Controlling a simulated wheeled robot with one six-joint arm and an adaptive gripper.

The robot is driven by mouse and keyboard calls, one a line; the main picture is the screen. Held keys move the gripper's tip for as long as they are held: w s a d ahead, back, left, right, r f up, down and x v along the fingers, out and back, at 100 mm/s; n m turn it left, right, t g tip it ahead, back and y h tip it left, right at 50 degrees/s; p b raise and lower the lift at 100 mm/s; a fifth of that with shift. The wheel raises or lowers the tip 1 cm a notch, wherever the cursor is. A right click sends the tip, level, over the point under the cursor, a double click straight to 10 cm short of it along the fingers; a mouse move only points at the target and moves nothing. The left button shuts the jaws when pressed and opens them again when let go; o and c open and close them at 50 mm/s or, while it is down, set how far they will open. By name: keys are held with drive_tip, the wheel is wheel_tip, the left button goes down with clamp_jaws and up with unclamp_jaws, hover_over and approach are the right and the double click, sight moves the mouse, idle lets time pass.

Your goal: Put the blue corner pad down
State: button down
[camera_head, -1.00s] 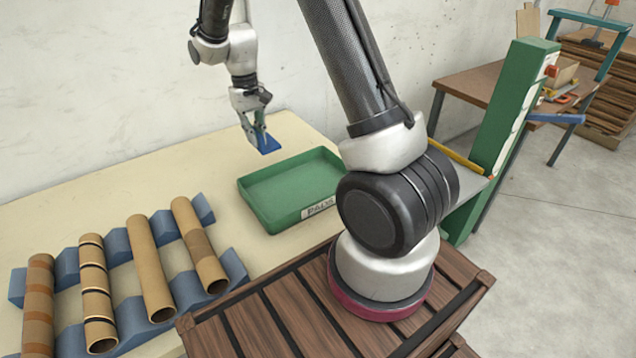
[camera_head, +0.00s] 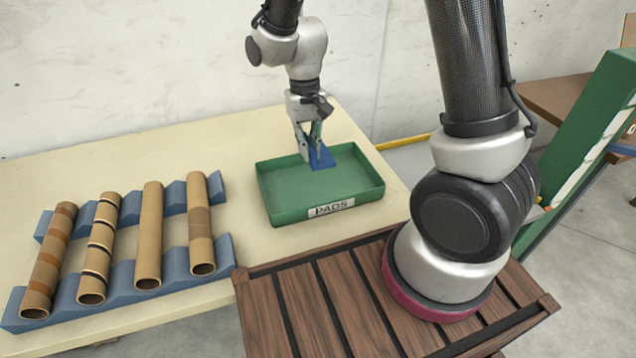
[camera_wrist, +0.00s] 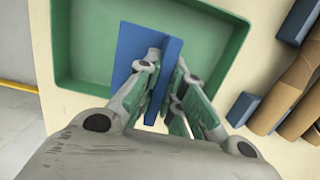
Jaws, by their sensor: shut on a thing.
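The blue corner pad (camera_head: 321,158) is held in my gripper (camera_head: 314,140) over the green tray labelled PADS (camera_head: 330,208). In the wrist view the pad (camera_wrist: 132,58) is an angled piece with an upright flange, and my gripper (camera_wrist: 163,88) is shut on that flange. The pad is above the tray's inside, toward its far side in the head view. The wrist view shows the tray (camera_wrist: 68,95) beneath and around the pad. I cannot tell exactly how high the pad is above the tray floor. The tray looks otherwise empty.
The tray stands on a cream table (camera_head: 240,135). To its left, several brown cardboard tubes (camera_head: 149,235) lie across blue notched cradles (camera_head: 215,250). A slatted wooden crate top (camera_head: 310,310) lies in front. A green upright panel (camera_head: 590,115) stands at the right.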

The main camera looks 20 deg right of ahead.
sight(307, 139)
wheel_tip(307, 139, down, 9)
drive_tip(key=shift+s+a+f, duration=0.1)
drive_tip(key=shift+f, duration=0.1)
idle(0.3)
drive_tip(key=c, duration=1.5)
unclamp_jaws()
drive_tip(key=shift+f, duration=0.1)
drive_tip(key=r, duration=0.3)
drive_tip(key=w+r, duration=0.1)
drive_tip(key=r, duration=0.7)
drive_tip(key=shift+w+r, duration=0.2)
drive_tip(key=shift+r, duration=0.55)
drive_tip(key=s+d+r+t, duration=0.2)
drive_tip(key=s+d+r, duration=0.3)
drive_tip(key=s+r, duration=0.1)
drive_tip(key=s+d+r+t, duration=0.2)
drive_tip(key=s+d+r, duration=0.3)
drive_tip(key=d+r, duration=0.1)
drive_tip(key=s+d+r+t, duration=0.1)
drive_tip(key=s+d+r, duration=0.5)
drive_tip(key=r, duration=0.2)
drive_tip(key=shift+s+d+t, duration=0.25)
drive_tip(key=shift+s+t, duration=0.05)
drive_tip(key=shift+t, duration=0.1)
